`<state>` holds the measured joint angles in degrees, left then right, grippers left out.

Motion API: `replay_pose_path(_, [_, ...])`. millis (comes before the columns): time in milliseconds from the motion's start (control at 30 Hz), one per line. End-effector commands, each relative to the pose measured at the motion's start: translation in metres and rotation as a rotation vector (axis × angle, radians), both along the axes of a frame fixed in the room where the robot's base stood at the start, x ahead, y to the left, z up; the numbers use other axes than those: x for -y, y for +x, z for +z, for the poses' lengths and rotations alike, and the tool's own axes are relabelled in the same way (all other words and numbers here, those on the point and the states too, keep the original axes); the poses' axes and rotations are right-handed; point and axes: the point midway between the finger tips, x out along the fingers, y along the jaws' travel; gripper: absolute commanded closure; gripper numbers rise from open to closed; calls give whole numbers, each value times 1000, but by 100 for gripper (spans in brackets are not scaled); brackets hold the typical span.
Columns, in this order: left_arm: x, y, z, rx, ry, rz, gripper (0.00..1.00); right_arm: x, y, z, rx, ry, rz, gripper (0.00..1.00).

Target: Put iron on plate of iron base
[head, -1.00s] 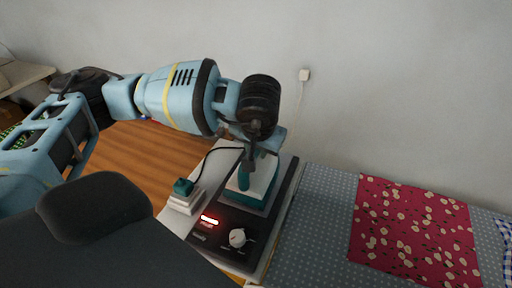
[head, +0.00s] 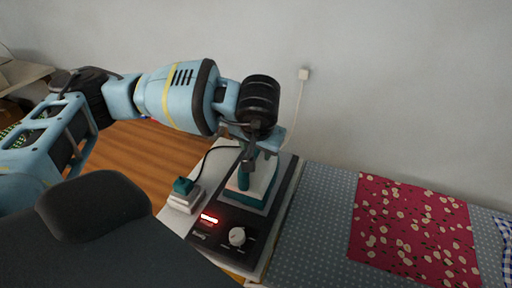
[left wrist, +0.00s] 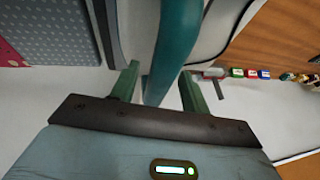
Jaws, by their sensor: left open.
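The iron (head: 258,188) is teal and white and sits on the plate of the dark iron base (head: 282,190). Its teal handle shows in the left wrist view (left wrist: 178,42), passing between the two fingers. My left gripper (head: 250,152) is over the iron at the top of the handle. In the left wrist view my gripper (left wrist: 160,88) is open, with gaps beside the handle. The iron's underside contact with the plate is hidden. My right gripper is out of view.
A black cable runs to a small teal-topped block (head: 183,187) on the left. A grey dotted mat (head: 318,225) with a red floral cloth (head: 415,235) lies right. The wall stands behind.

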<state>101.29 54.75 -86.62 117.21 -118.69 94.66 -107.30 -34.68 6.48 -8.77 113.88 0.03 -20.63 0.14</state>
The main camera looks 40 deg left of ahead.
Motion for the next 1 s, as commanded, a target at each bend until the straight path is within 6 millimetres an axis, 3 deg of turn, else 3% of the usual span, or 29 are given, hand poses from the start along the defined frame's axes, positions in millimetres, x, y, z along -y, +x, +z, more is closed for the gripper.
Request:
replay_pose_path(600, [28, -33, 95, 4, -1, -2, 54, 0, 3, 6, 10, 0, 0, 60])
replay_pose_path(1000, [32, -39, 110, 1, 0, -1, 54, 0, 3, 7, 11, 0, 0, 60])
